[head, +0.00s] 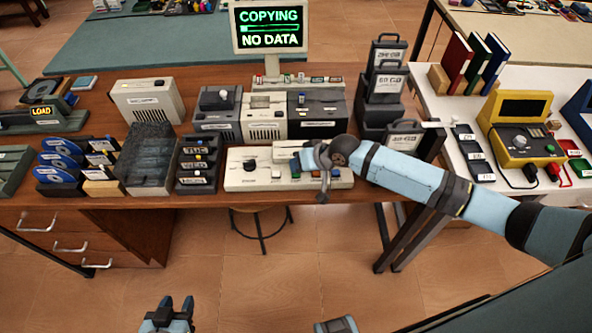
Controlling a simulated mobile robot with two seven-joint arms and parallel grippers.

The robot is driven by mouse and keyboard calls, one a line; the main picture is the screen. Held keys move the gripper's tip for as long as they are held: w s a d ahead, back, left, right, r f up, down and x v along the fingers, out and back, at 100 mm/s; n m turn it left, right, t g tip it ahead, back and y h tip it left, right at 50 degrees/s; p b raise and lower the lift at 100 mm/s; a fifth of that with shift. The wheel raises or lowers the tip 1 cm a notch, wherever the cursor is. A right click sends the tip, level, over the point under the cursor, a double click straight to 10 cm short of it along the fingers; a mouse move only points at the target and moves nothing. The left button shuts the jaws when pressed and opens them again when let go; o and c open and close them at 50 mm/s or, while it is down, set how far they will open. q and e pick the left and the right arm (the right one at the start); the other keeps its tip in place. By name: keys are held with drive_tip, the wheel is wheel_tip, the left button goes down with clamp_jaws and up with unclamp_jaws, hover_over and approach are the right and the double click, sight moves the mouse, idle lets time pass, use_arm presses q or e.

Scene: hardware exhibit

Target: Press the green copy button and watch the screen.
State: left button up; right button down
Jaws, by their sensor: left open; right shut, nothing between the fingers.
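The screen (268,27) stands at the back of the wooden desk and shows "COPYING" over "NO DATA" in green letters, with a bar between them. A pale control panel (240,178) with small coloured buttons lies at the desk's front edge. My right gripper (323,190) is shut and empty, pointing down over the panel's right part. It and its wrist hide some of the buttons; I cannot tell whether it touches the green copy button, which I cannot pick out clearly. My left gripper (177,303) is open and empty, low in front of the desk.
Grey and beige drive units (268,118) stand behind the panel. Dark boxes (382,87) are stacked to the right. A disc rack (62,165) and a dark bin (150,160) stand left. A yellow device (520,128) sits on the white table. A stool (262,225) is underneath.

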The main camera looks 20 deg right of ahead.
use_arm(q)
drive_tip(key=shift+r, duration=0.6)
use_arm(e)
drive_tip(key=shift+r, duration=0.45)
use_arm(q)
drive_tip(key=shift+p, duration=0.3)
use_arm(e)
drive_tip(key=shift+r+p, duration=0.6)
drive_tip(key=shift+r, duration=0.05)
wheel_tip(320, 180, up, 4)
drive_tip(key=p, duration=0.3)
drive_tip(key=shift+f, duration=0.25)
drive_tip(key=shift+r+p, duration=0.2)
drive_tip(key=shift+p, duration=0.25)
use_arm(q)
wheel_tip(320, 180, up, 5)
drive_tip(key=shift+r, duration=0.1)
drive_tip(key=shift+f, duration=0.3)
